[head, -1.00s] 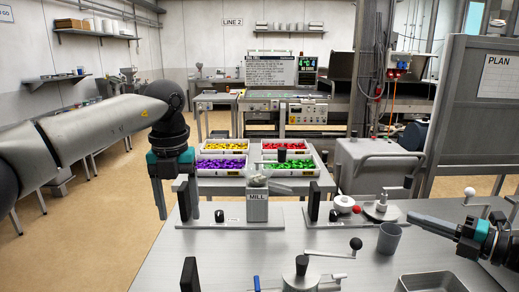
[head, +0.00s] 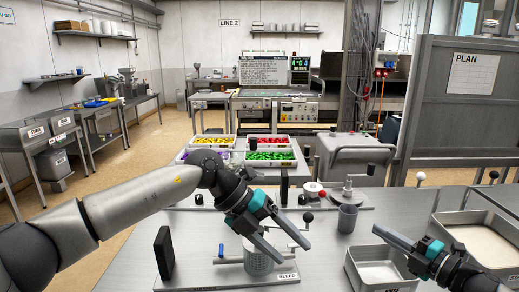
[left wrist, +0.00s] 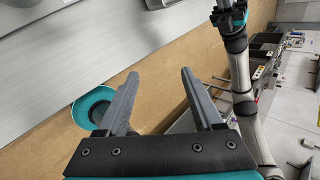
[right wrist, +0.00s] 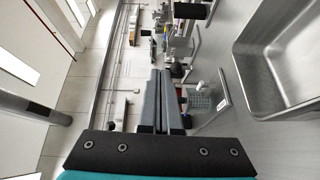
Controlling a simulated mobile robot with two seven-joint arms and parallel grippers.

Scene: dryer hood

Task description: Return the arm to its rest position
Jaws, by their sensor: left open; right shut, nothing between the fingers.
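My left gripper (head: 298,255) is open and empty in the head view. Its arm reaches in from the left and its fingers point down to the right, over the front of the bench (head: 205,255). In the left wrist view, the open fingers (left wrist: 160,78) have floor and the bench edge behind them. My right gripper (head: 377,231) is at the lower right, near a metal tray (head: 352,278). In the right wrist view its fingers (right wrist: 161,74) are shut together with nothing between them. The left arm hides the mill area.
A perforated grey cylinder (head: 258,264) stands behind the left fingers in the picture. A black upright block (head: 163,253) stands on the left of the bench. A grey cup (head: 347,218) stands between the grippers. A bin of pale material (head: 484,238) is at the right.

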